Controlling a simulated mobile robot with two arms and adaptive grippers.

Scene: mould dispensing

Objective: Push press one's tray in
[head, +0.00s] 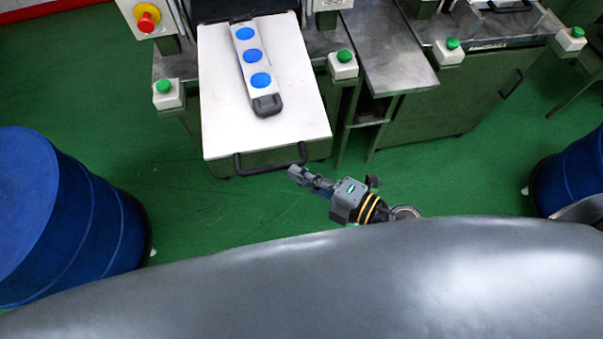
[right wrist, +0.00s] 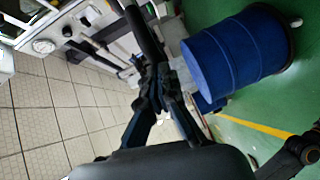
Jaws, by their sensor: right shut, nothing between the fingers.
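Press one's tray (head: 222,109) is a white plate sticking out from the press at the upper middle of the head view. A black handle (head: 270,160) runs along its front edge. My right gripper (head: 294,172) is shut and empty, its fingertips close to the right end of this handle. I cannot tell if they touch. In the right wrist view the shut fingers (right wrist: 163,74) point at a dark bar (right wrist: 146,34), which looks like the handle. My left gripper is not in view.
A mould with blue discs (head: 252,55) lies on the tray. Green buttons (head: 344,57) flank it, and a red emergency button (head: 146,17) is at upper left. Blue drums stand at left (head: 90,215) and right (head: 570,175). Green floor between is clear.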

